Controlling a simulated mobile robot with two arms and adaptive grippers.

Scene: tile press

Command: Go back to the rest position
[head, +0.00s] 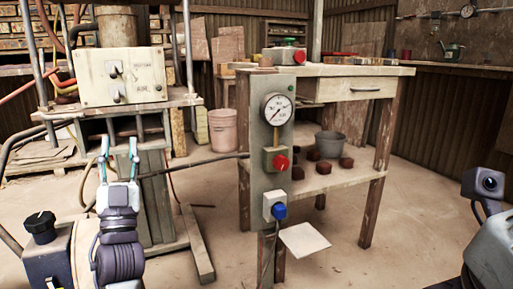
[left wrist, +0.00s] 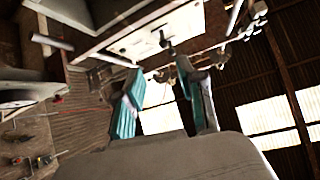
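My left gripper (head: 118,150) is at the lower left of the head view, pointing up, with its two teal-tipped fingers apart and nothing between them. The fingers also show apart and empty in the left wrist view (left wrist: 163,105). In the head view the gripper is in front of the press frame's legs and left of the grey control panel (head: 258,185), not visibly touching either. The panel carries a gauge (head: 277,109), a red knob (head: 281,162) and a blue knob (head: 279,212). Part of my right arm shows at the right edge; its gripper is out of view.
A beige control box (head: 122,76) sits on the press frame at left. A wooden workbench (head: 365,70) stands behind the panel, with a grey bucket (head: 330,144) and several dark red blocks on its lower shelf. Open floor (head: 400,240) lies to the front right.

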